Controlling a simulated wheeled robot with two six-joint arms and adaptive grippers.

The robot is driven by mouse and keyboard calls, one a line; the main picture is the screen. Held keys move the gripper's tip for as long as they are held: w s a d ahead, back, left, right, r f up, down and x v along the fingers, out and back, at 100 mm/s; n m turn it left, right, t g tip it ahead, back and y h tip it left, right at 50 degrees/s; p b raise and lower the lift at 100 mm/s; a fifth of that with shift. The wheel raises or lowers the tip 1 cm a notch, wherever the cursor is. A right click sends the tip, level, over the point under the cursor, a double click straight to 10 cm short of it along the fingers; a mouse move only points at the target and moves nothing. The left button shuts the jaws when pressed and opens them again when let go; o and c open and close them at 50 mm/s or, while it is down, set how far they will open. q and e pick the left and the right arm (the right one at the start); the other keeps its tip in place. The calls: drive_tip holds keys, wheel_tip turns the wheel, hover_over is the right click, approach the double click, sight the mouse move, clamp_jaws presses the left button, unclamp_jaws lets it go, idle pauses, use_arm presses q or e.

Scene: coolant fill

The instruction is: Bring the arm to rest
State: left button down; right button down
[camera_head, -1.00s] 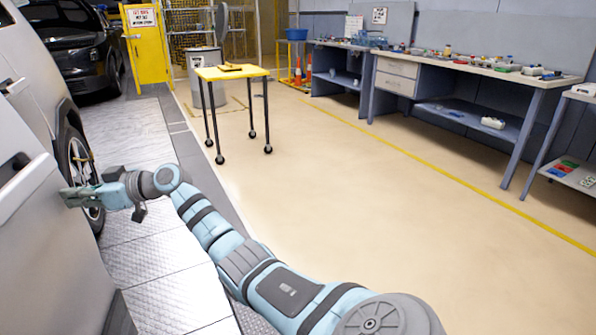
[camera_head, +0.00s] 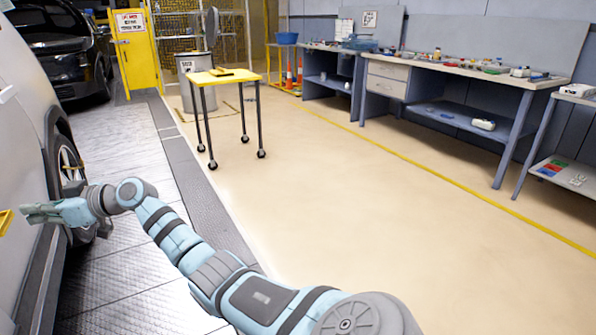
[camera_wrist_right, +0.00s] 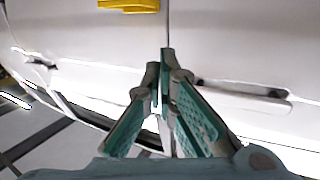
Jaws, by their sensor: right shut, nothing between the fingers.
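My right arm reaches from the bottom of the head view to the left. Its gripper (camera_head: 40,212) is beside the side of a silver car (camera_head: 22,120), close to the body. In the right wrist view the gripper's two green fingers (camera_wrist_right: 163,85) meet at their tips with nothing between them, in front of the car's pale side (camera_wrist_right: 235,45). I cannot tell whether the fingertips touch the car. My left gripper is not in view.
A yellow object (camera_head: 5,221) shows at the left edge, near the gripper. A yellow-topped cart (camera_head: 225,76) stands ahead on the floor. Workbenches (camera_head: 450,68) line the right wall. A black car (camera_head: 60,50) is at the back left. The middle of the floor is clear.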

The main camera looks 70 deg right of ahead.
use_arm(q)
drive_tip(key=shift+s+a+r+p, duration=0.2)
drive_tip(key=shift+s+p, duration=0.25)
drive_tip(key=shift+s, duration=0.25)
use_arm(e)
drive_tip(key=s+d+r, duration=0.2)
drive_tip(key=s+d, duration=0.6)
drive_tip(key=d, duration=0.2)
drive_tip(key=shift+s+d, duration=0.25)
drive_tip(key=shift+s, duration=0.1)
